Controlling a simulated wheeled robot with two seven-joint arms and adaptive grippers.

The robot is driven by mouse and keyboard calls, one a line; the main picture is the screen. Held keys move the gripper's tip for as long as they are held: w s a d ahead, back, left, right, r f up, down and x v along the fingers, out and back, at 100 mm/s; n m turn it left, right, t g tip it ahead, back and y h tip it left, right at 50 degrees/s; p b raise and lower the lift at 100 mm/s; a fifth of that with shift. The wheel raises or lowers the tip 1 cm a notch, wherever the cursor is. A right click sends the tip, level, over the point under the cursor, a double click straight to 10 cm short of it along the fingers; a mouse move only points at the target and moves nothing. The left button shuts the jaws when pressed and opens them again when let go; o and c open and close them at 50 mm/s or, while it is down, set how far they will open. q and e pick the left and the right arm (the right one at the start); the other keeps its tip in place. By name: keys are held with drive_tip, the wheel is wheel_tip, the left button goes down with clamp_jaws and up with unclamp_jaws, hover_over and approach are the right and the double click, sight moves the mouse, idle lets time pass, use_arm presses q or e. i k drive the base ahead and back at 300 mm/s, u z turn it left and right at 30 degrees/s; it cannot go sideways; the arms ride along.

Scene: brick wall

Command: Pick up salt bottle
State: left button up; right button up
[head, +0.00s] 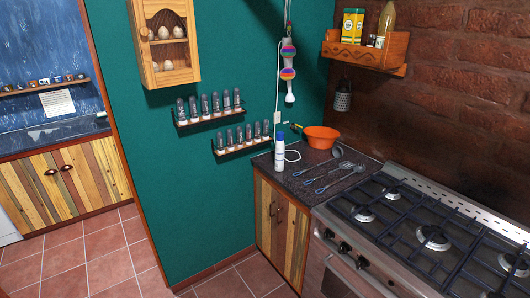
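A white bottle with a blue cap (279,152), which looks like the salt bottle, stands upright near the front left corner of the dark countertop (299,183). Its label is too small to read. Neither of my grippers shows in the head view.
An orange bowl (321,137) and several dark utensils (336,178) lie behind and right of the bottle. A gas stove (432,238) adjoins on the right. Spice racks (242,146) and a wooden shelf (366,57) hang on the walls. The tiled floor (90,262) at left is clear.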

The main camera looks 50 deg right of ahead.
sight(280, 147)
drive_tip(key=z, duration=0.3)
drive_tip(key=i, duration=0.8)
drive_tip(key=z, duration=0.6)
